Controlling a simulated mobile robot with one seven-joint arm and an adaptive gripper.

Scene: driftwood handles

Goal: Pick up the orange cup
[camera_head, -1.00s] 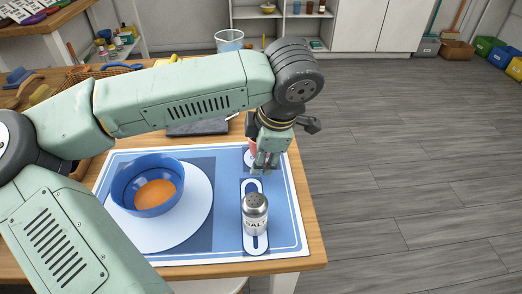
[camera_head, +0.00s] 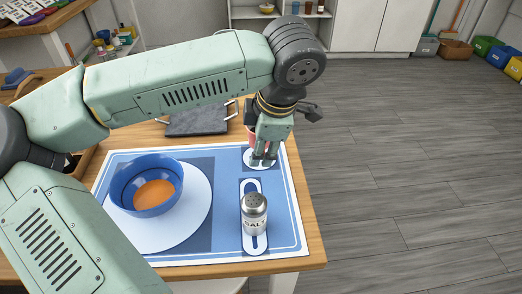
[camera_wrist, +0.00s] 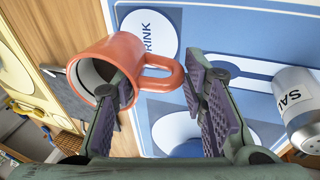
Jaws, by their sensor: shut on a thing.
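The orange cup (camera_wrist: 112,62) shows in the wrist view, tilted in the picture, with its handle (camera_wrist: 160,72) between my fingers. My gripper (camera_wrist: 160,82) is shut on the cup, one finger at its wall and the other by the handle. In the head view, the cup (camera_head: 250,136) is mostly hidden behind my gripper (camera_head: 264,160). It shows above and behind the white drink circle (camera_head: 258,165) on the blue placemat (camera_head: 285,225). I cannot tell its exact height over the mat.
A salt shaker (camera_head: 254,212) stands upright on the mat in front of my gripper. A blue bowl (camera_head: 125,190) with orange contents sits on a white round plate spot at left. A dark slate tray (camera_head: 195,120) lies behind. The table's right edge is close.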

